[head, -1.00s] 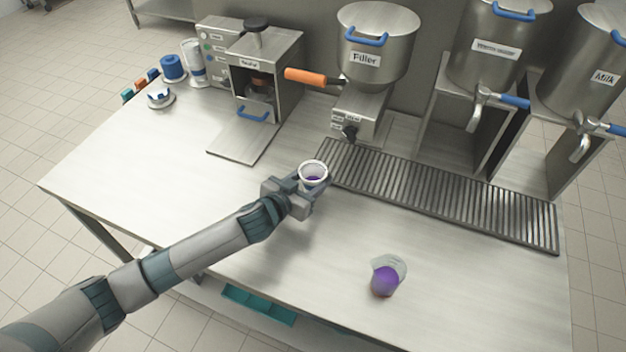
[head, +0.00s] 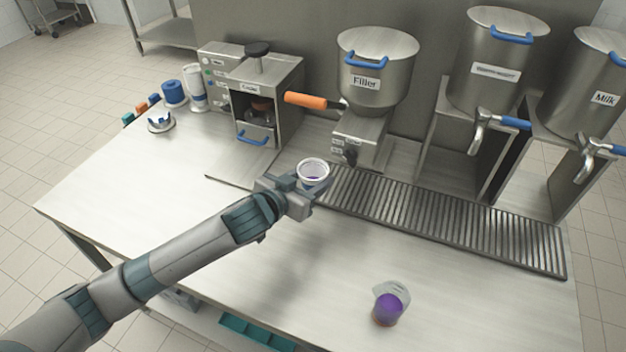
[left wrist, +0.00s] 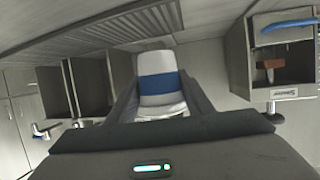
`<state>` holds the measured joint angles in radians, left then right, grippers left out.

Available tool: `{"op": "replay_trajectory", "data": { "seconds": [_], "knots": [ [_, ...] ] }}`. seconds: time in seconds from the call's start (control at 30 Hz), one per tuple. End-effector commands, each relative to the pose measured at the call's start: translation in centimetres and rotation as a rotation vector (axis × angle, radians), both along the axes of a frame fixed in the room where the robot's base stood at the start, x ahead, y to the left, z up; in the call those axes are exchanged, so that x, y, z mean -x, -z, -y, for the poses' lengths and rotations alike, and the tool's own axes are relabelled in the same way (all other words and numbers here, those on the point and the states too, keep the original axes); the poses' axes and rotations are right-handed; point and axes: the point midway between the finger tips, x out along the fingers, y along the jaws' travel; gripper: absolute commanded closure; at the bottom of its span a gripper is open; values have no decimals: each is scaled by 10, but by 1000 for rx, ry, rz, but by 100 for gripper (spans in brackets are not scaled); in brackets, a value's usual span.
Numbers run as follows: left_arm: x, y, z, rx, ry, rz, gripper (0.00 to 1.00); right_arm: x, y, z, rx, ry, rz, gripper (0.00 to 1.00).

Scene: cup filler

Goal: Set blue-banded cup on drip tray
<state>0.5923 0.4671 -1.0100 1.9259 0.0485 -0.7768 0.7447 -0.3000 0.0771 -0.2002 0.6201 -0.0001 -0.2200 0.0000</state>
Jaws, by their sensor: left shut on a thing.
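The blue-banded cup (left wrist: 157,88) is between the fingers of my left gripper in the left wrist view, its blue band showing. The drip tray (head: 440,222) is a long slatted metal grate along the counter below the dispensers. The cup is at the tray's left end; I cannot tell whether it touches the tray. My right gripper is not in view.
A clear cup with purple contents (head: 388,303) stands near the counter's front. A sealer machine (head: 268,95) is at the left back. The left front counter is clear.

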Motion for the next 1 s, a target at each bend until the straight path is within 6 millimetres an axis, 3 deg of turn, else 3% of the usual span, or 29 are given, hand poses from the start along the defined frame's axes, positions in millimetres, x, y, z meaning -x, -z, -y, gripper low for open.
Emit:
{"op": "replay_trajectory", "data": {
  "seconds": [0.37,0.53,0.67,1.0],
  "knots": [
    [3,-2,-3,2,-14,2,79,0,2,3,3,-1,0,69],
    [14,-11,-23,4,-81,8,79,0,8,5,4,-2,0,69],
    [30,-24,-55,6,-179,13,79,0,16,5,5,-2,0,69],
    [87,-54,-172,3,-500,9,79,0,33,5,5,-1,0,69]
  ]
}}
